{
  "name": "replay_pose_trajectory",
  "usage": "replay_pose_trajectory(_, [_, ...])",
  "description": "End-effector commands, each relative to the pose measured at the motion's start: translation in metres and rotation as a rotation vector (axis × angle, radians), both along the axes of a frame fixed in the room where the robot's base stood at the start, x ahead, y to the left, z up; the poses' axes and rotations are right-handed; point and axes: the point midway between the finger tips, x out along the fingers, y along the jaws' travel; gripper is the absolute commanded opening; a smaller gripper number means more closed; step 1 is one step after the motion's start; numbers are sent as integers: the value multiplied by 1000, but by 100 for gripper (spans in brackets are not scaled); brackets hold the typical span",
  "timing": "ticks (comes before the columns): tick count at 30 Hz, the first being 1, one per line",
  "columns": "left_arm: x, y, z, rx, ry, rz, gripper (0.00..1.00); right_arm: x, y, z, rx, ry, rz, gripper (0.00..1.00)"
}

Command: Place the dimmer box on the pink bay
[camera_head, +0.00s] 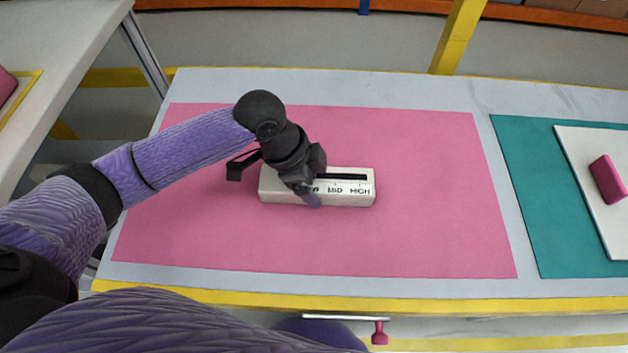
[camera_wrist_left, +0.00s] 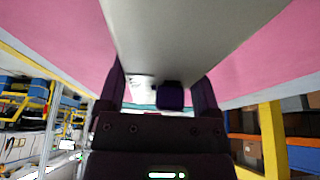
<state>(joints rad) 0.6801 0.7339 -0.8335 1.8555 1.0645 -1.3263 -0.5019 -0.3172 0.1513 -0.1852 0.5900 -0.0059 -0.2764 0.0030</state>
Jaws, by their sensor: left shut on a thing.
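The dimmer box (camera_head: 345,192) is a long white box with a black slot and the words MID and HIGH on its top. In the head view it is over the pink bay (camera_head: 430,235), a large pink rectangle on the table. My left gripper (camera_head: 308,192) is shut on the box left of its middle and hides part of its lettering. In the left wrist view the box (camera_wrist_left: 185,35) looms pale between the two dark fingers (camera_wrist_left: 162,92), with pink on both sides. I cannot tell whether the box touches the bay. My right gripper is not in view.
A teal area (camera_head: 530,200) lies to the right, with a white panel (camera_head: 592,205) carrying a pink block (camera_head: 607,179). A yellow post (camera_head: 457,38) stands behind the table. A yellow strip (camera_head: 430,305) edges the front. The right part of the pink bay is clear.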

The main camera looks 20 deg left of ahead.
Motion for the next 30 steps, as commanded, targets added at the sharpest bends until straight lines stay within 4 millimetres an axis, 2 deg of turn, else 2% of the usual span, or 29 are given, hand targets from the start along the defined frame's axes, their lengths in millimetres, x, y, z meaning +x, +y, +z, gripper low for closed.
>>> replay_pose_trajectory(8, [0, 0, 0, 0, -1, 0, 11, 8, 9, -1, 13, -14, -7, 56])
replay_pose_trajectory(9, [0, 0, 0, 1, -1, 0, 88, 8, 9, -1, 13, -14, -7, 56])
replay_pose_trajectory(11, [0, 0, 0, 1, -2, 1, 100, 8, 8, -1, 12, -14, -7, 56])
replay_pose_trajectory(17, [0, 0, 1, 1, -2, 1, 100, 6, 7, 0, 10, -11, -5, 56])
replay_pose_trajectory(19, [0, 1, 6, 1, -4, 2, 100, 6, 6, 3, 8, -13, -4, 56])
replay_pose_trajectory(27, [-7, 27, 78, 2, -8, 3, 100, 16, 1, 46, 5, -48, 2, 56])
replay_pose_trajectory(30, [-9, 36, 99, 1, -8, 2, 100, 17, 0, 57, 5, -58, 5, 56])
